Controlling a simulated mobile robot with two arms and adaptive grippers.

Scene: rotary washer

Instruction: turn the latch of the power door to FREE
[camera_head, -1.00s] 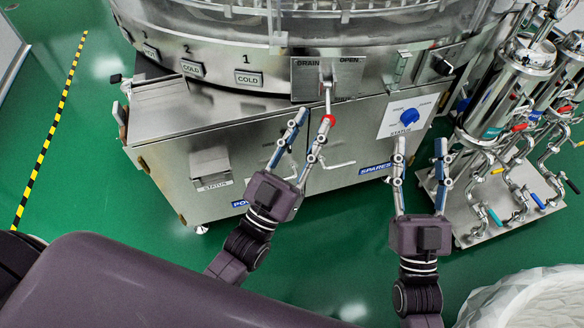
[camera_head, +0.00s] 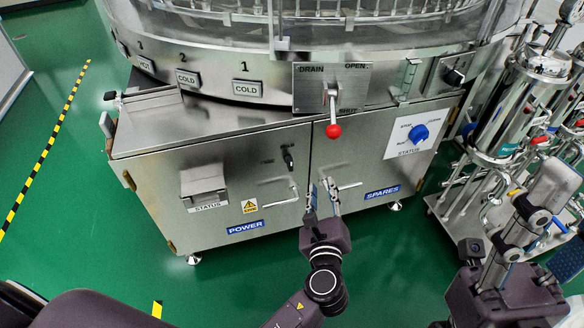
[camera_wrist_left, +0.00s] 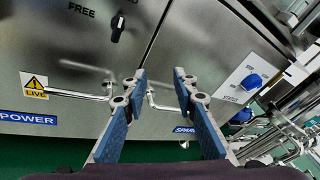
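The power door (camera_head: 225,195) is a steel panel with a blue POWER label (camera_head: 245,227). Its latch (camera_head: 288,158) is a small black knob near the door's upper right. In the left wrist view the latch (camera_wrist_left: 117,28) is at the upper middle, with the word FREE (camera_wrist_left: 82,10) to its left. My left gripper (camera_head: 322,190) is open and empty, in front of the cabinet, below and right of the latch, not touching it. In the left wrist view its fingers (camera_wrist_left: 159,77) are wide apart. My right gripper (camera_head: 530,215) is at the lower right; its finger opening is unclear.
Metal bar handles of the power door (camera_head: 280,193) and the spares door (camera_head: 349,186) lie near my left gripper. A red-knobbed drain lever (camera_head: 333,130) hangs above. A blue status knob (camera_head: 418,133) is to the right. Piped filters (camera_head: 510,110) stand near my right arm.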

